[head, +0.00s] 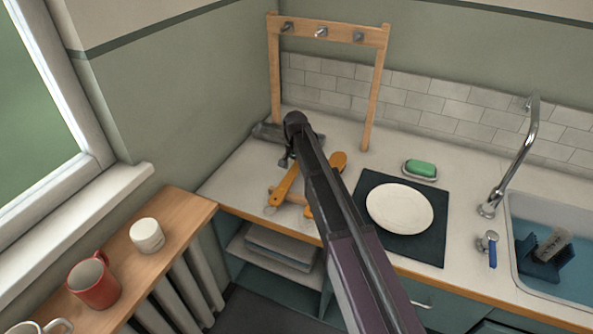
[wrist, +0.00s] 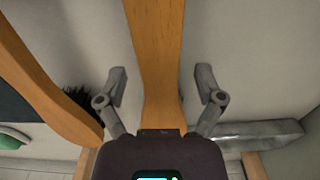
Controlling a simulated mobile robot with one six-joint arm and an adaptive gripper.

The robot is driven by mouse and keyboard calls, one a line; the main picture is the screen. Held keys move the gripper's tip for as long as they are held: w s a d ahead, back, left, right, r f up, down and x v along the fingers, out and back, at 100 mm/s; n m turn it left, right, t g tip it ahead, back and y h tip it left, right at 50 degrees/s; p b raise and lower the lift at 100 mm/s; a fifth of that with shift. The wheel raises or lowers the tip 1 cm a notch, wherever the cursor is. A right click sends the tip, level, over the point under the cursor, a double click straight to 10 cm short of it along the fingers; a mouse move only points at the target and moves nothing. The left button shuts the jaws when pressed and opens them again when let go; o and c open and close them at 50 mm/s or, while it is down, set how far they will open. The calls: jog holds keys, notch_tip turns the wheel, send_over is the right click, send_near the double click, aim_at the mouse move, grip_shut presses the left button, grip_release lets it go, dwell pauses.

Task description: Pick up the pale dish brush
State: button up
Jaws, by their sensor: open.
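Two brushes with orange-brown wooden handles lie on the counter; neither looks clearly paler. The left brush (head: 285,187) runs beneath my gripper (head: 286,161), its far end hidden by the gripper. In the wrist view its handle (wrist: 159,55) passes between the fingers of my gripper (wrist: 160,80), with a gap on each side. My gripper is open and holds nothing. The right brush (head: 338,161) is partly hidden by my arm. It shows at the left of the wrist view (wrist: 45,100), with dark bristles beside it.
A wooden rack (head: 273,75) with metal hooks stands at the back, and a grey block (wrist: 260,135) lies near its foot. To the right are a white plate (head: 400,208) on a dark mat (head: 420,249), green soap (head: 421,168) and a sink (head: 550,290).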

grip_shut()
jog(key=shift+r, duration=0.1)
dwell(0.3)
notch_tip(320, 180, up, 10)
jog(key=p, duration=1)
dwell(0.6)
